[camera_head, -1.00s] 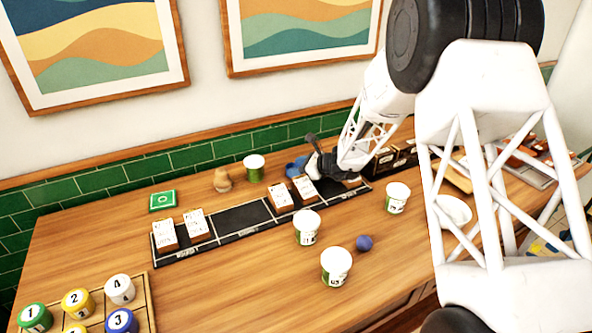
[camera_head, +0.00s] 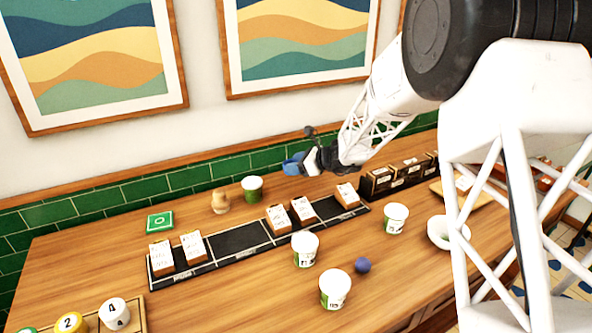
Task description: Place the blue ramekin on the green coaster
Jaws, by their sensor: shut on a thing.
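The blue ramekin (camera_head: 292,163) is held in the air at the back of the counter, in front of the green tiles. It partly shows at the left end of my gripper (camera_head: 309,162), which is shut on it. Nothing stands on the coaster. My gripper is above and well to the right of the coaster. The fingertips are small and partly hidden in this view.
A black divided tray (camera_head: 240,239) with small boxes lies in front. White cups (camera_head: 305,249) and a blue ball (camera_head: 362,265) stand nearer. Wood around the coaster is clear.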

